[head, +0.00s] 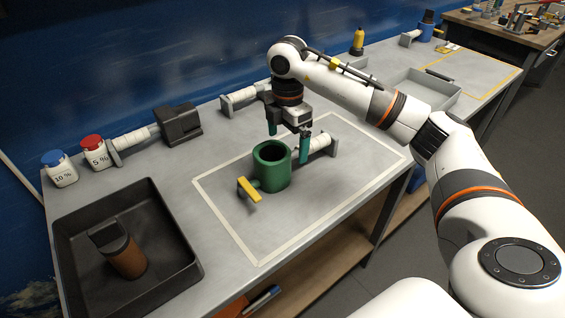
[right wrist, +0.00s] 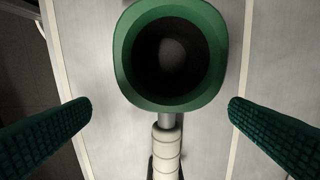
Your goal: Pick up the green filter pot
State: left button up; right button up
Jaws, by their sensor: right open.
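The green filter pot (head: 272,167) stands upright inside the pale taped rectangle on the bench. A yellow tab (head: 249,189) sticks out at its lower left. My right gripper (head: 288,142) is open above and just behind the pot, with its green fingers apart. In the right wrist view the pot's round dark mouth (right wrist: 172,52) shows at the top middle, between and ahead of the two fingertips (right wrist: 160,108). A pale ribbed handle-like part (right wrist: 166,150) runs below the pot in that view. My left gripper is not in view.
A black tray (head: 185,265) holding a brown and black item (head: 125,256) stands at the front left. White jars with a blue lid (head: 60,170) and a red lid (head: 96,152) stand at the back left. A grey tray (head: 425,88) is at the right. The taped area's front is clear.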

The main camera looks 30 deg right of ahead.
aim_at(284, 156)
jog(key=shift+w+f, duration=0.1)
jog(key=shift+f, duration=0.55)
jog(key=f, duration=0.4)
jog(key=shift+w+a+f, duration=0.2)
jog(key=shift+w+f, duration=0.1)
jog(key=shift+f, duration=0.55)
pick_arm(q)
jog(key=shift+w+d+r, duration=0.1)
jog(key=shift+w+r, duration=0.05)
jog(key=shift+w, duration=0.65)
pick_arm(e)
jog(key=c, duration=1.3)
